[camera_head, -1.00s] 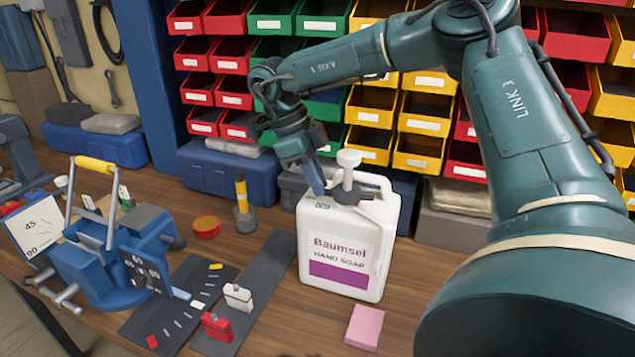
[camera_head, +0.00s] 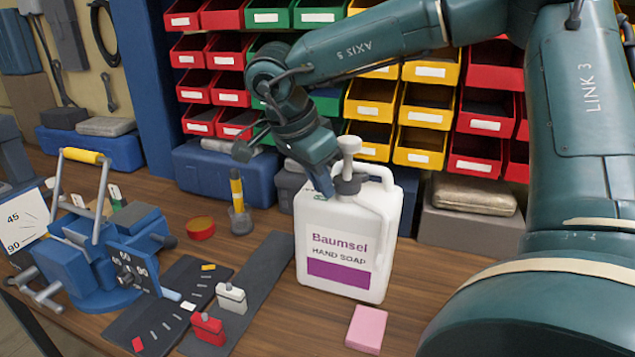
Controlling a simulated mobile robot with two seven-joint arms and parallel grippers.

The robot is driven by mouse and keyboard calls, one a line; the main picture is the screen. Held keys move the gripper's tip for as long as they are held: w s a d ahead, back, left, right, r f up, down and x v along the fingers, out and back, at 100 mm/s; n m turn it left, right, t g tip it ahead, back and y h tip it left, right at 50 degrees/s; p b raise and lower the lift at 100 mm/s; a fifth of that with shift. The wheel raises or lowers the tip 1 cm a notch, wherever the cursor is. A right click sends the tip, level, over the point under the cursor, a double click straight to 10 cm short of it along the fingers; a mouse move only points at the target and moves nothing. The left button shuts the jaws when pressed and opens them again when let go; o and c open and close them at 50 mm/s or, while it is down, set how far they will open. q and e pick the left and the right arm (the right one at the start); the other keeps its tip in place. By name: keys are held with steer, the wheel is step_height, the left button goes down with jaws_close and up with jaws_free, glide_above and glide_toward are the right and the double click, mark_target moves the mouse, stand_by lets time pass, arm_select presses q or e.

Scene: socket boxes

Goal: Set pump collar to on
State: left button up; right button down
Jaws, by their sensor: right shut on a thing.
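A white soap jug (camera_head: 345,240) stands upright on the bench, with a purple label reading Baumsel hand soap. Its white pump head (camera_head: 349,147) rises from the top. The dark grey pump collar (camera_head: 349,185) sits around the base of the pump, partly hidden by my gripper. My right gripper (camera_head: 326,188) comes down from the upper left and is shut on the collar's left side, just above the jug's top. Its fingertips are small in view, and their exact contact is hard to see. My left gripper is not in view.
A pink block (camera_head: 366,329) lies in front of the jug. Coloured bins (camera_head: 425,110) fill the back. My right arm covers the right side.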

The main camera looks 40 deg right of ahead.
steer(key=shift+s+n+t, duration=0.2)
steer(key=shift+n+t, duration=0.1)
steer(key=shift+n, duration=0.1)
steer(key=c, duration=1.5)
jaws_free()
steer(key=v, duration=1.3)
steer(key=shift+r, duration=0.1)
